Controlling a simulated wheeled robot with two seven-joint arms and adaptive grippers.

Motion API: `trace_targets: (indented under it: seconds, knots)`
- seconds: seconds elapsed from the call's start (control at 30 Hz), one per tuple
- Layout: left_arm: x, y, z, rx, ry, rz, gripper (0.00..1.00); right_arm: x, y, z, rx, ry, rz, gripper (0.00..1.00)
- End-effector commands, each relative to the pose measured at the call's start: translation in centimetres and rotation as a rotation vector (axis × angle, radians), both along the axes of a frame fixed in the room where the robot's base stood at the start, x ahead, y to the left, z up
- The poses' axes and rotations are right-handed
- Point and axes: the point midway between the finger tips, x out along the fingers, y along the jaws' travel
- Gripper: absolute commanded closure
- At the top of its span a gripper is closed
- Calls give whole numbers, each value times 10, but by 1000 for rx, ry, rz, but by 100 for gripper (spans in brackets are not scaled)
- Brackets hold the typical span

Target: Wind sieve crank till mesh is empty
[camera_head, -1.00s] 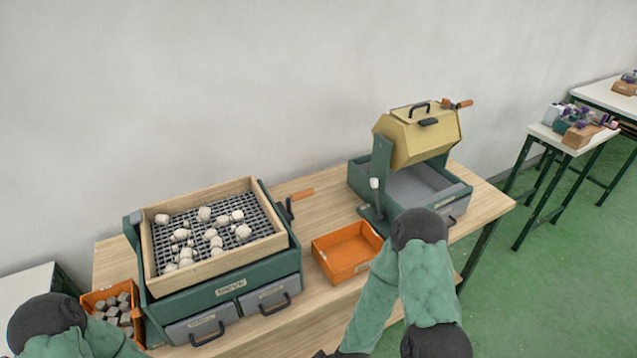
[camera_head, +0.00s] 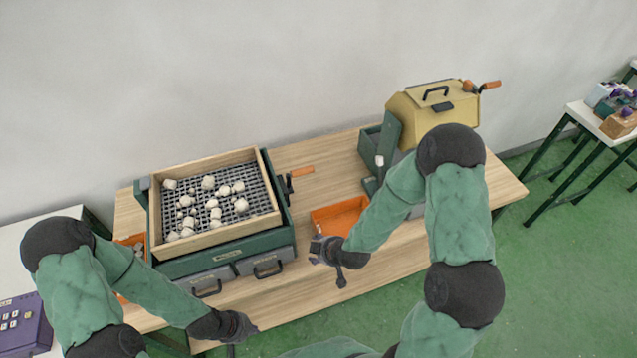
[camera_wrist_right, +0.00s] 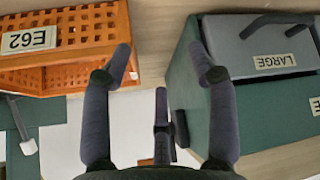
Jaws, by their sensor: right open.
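The sieve is a green box with a wooden frame (camera_head: 190,249) at the left of the table. Several pale lumps lie on its dark mesh (camera_head: 244,220). Its crank (camera_head: 300,172) has an orange grip pointing right on the sieve's right side. My right gripper (camera_head: 327,262) is in front of and below the crank, apart from it. In the right wrist view my right gripper (camera_wrist_right: 160,62) is open and empty. My left gripper (camera_head: 240,328) is low in front of the drawers; its fingers are too unclear to judge.
An orange bin (camera_head: 335,214) sits right of the sieve, partly behind my right arm. A yellow drum (camera_head: 440,105) with its own orange-handled crank stands farther right. A drawer marked LARGE (camera_wrist_right: 262,50) shows in the wrist view. Bare tabletop lies behind the orange bin.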

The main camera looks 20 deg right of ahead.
Motion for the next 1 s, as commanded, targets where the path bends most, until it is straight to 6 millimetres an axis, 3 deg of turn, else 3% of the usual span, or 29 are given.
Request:
trace_targets:
  seconds: [0.17, 0.4, 0.6, 0.8, 1.0]
  knots:
    - [0, 0, 0, 0, 0, -1, 100, 29, -7, 37, -148, -166, 143, 41]
    - [0, 0, 1, 0, 0, -1, 100, 69, -16, 107, -471, -438, 372, 41]
    - [0, 0, 1, 0, -1, -1, 100, 87, -22, 157, -730, -596, 497, 41]
    - [0, 0, 1, 0, 0, -1, 100, 94, -23, 179, -856, -655, 549, 41]
    - [0, 0, -5, 0, -1, -1, 100, 103, -23, 176, -870, -659, 555, 41]
